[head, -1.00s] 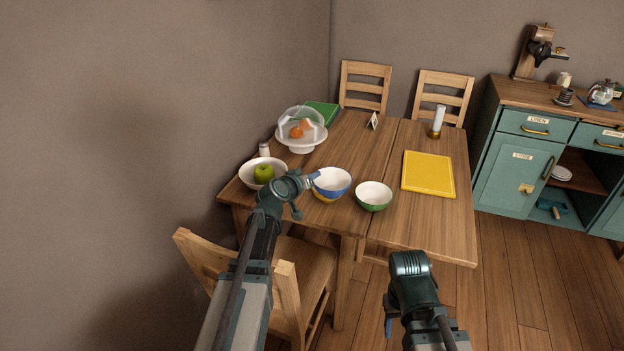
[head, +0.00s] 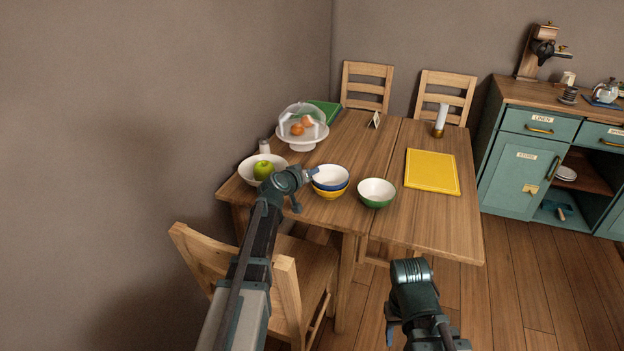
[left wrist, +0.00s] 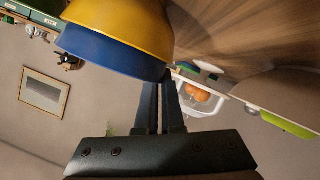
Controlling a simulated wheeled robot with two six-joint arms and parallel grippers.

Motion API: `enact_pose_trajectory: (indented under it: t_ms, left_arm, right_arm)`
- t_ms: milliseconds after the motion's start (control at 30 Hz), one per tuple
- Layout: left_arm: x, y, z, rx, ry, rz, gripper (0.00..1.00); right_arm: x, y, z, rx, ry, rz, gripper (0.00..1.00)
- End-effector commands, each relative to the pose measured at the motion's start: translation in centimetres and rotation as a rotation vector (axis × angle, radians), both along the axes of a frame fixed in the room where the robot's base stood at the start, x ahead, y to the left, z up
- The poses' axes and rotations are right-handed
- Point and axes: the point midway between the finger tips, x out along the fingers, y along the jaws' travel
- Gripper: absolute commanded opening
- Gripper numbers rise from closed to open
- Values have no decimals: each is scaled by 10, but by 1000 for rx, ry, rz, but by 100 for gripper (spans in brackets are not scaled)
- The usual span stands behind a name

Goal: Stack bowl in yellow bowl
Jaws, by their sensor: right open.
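The blue bowl (head: 331,178), white inside, sits level in the mouth of the yellow bowl (head: 330,194) on the table. The left wrist view, turned over, shows the blue bowl (left wrist: 108,52) and the yellow bowl (left wrist: 120,18) one against the other. My left gripper (head: 312,173) is at the left rim of the blue bowl. In the left wrist view its fingers (left wrist: 163,84) are close together at that rim, shut on it. My right gripper (head: 390,332) is open and empty, low in front of the table; its fingers are mostly hidden.
A green bowl (head: 376,194) stands just right of the stack. A white bowl (head: 250,172) with a green apple (head: 263,170) is to the left. A yellow board (head: 432,172) lies at right. A domed cake stand (head: 302,138) is behind. A chair (head: 285,285) stands in front.

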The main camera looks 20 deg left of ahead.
Motion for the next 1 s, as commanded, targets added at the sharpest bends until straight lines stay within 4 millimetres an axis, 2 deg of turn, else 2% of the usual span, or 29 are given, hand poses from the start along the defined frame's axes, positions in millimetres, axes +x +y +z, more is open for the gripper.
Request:
enact_pose_trajectory:
  t_ms: [233, 433, 600, 633, 867, 1000]
  left_arm:
    - [0, 0, 1, -1, -1, 1, 0]
    - [0, 0, -6, -1, -1, 1, 0]
    - [0, 0, -5, 0, 0, 0, 32]
    - [0, 0, -5, 0, 0, 0, 35]
    - [0, 0, -4, 0, 0, 0, 35]
    - [0, 0, 2, 0, 0, 0, 35]
  right_arm:
    - [0, 0, 1, 0, 0, 0, 50]
    - [0, 0, -6, 0, 0, 0, 50]
    - [0, 0, -5, 0, 0, 0, 50]
    - [0, 0, -5, 0, 0, 0, 50]
    - [0, 0, -4, 0, 0, 0, 50]
    - [0, 0, 2, 0, 0, 0, 50]
